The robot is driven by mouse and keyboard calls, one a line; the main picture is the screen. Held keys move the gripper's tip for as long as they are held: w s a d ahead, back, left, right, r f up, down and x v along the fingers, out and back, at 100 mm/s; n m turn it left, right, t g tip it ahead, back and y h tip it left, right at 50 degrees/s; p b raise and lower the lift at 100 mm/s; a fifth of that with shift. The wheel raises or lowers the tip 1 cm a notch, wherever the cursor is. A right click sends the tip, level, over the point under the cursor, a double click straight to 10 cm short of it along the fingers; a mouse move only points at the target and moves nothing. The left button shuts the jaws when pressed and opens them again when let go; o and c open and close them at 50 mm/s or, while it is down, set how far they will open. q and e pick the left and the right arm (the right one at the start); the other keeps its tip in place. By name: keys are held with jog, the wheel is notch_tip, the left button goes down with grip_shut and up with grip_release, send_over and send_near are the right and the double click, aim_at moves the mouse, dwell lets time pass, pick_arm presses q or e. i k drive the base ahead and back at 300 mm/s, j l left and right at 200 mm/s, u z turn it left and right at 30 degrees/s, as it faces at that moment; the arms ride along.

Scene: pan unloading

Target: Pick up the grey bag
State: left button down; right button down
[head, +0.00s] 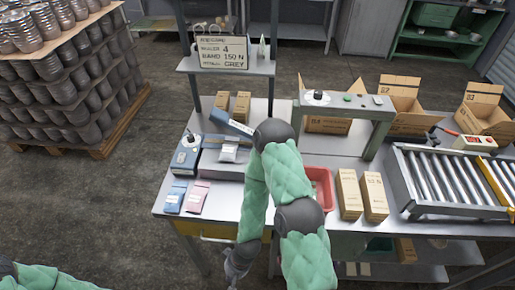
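A small grey bag (229,153) with a white label lies on a low grey stand on the worktable, left of my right arm. A blue bag (175,197) and a pink bag (198,197) lie flat near the table's front left corner. My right gripper (235,270) hangs low, in front of the table's front edge and well apart from the grey bag. It is small and dark, and its fingers do not show clearly. Of my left arm only a green sleeve shows at the bottom left; its gripper is out of view.
A blue-grey device (187,155) stands left of the grey bag. A sign (222,52) reading GREY is above. A red bin (320,188) is partly behind my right arm, with brown cartons (362,195) beside it. A roller conveyor (443,178) is on the right.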

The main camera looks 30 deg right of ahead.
aim_at(230, 146)
jog(key=z, duration=0.9)
